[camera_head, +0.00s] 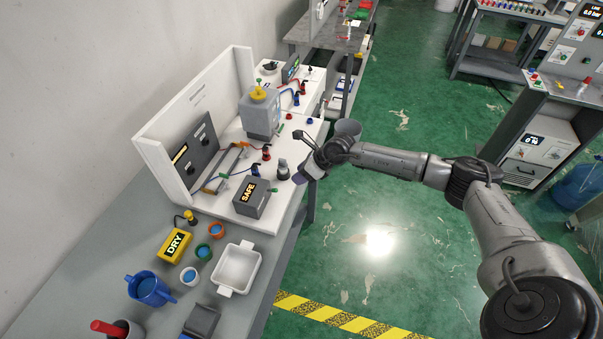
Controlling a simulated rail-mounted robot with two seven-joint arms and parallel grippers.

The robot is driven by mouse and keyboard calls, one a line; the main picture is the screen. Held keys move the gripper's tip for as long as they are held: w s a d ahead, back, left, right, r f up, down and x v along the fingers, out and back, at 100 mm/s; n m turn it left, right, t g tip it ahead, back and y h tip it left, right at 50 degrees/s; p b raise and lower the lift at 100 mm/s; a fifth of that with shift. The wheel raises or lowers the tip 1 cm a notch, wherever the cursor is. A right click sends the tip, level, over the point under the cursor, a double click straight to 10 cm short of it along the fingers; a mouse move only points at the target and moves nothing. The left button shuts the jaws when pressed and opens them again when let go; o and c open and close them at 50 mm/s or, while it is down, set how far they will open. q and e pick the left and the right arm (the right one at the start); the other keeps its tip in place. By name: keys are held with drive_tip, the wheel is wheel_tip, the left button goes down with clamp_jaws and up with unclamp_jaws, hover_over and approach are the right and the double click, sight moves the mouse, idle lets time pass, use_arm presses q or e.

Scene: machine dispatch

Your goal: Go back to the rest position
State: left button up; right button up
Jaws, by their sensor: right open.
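My right arm reaches in from the lower right. A grey box reading SAFE (251,197) lies just left of and below the gripper. My left gripper is not in view.
A yellow DRY box (175,246), small cups (203,252), a white tray (239,267) and a blue mug (149,289) stand on the near bench. The green floor (390,240) to the right is open, with yellow-black tape (340,318). Other machines (540,140) stand at the far right.

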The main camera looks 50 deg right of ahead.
idle(0.3)
drive_tip(key=w+a+r+m+t, duration=0.1)
drive_tip(key=w+r+m+t, duration=0.55)
drive_tip(key=r+t, duration=0.35)
wheel_tip(320, 180, up, 15)
drive_tip(key=s+m+t+h, duration=0.3)
drive_tip(key=m+h, duration=0.9)
drive_tip(key=m, duration=0.7)
drive_tip(key=s+a+f+m+g+y, duration=0.6)
drive_tip(key=s+a+f+m+g, duration=0.45)
drive_tip(key=s+a+f, duration=0.75)
drive_tip(key=s+a+f+m+g+y, duration=0.1)
drive_tip(key=s+a+f+g, duration=0.15)
drive_tip(key=s+f, duration=0.55)
drive_tip(key=s+a+f+m+g+y, duration=0.1)
drive_tip(key=s+f+g, duration=0.3)
drive_tip(key=s, duration=0.7)
wheel_tip(320, 180, up, 12)
drive_tip(key=t+p, duration=0.1)
drive_tip(key=p, duration=1.2)
drive_tip(key=shift+d+r, duration=0.2)
drive_tip(key=shift+d, duration=0.1)
